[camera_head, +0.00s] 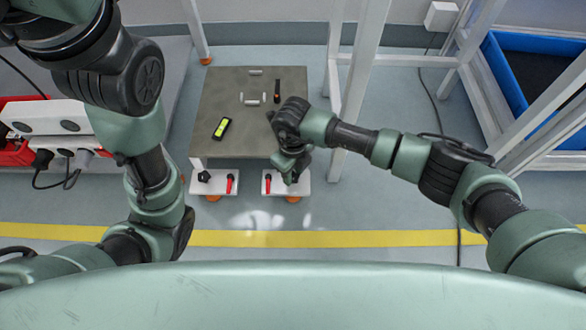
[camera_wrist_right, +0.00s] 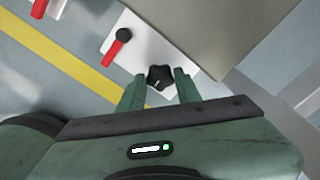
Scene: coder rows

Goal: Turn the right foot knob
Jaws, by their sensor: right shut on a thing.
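The right foot is a white plate (camera_head: 304,187) at the table's front right corner, with a red lever (camera_head: 268,184) at its left. Its black star-shaped knob (camera_wrist_right: 159,77) shows in the right wrist view, between the fingers of my right gripper (camera_wrist_right: 158,86). The right gripper is shut on the knob. In the head view the right gripper (camera_head: 290,176) reaches down over the plate and hides the knob. My left arm stands at the left of the head view; its gripper fingers do not show.
The left foot plate (camera_head: 217,187) carries a black knob (camera_head: 204,176) and a red lever (camera_head: 229,183). The grey table (camera_head: 215,95) bears a black device with a yellow-green face (camera_head: 221,128). White frame posts (camera_head: 357,90) stand close to the right. A yellow floor line (camera_head: 350,238) runs in front.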

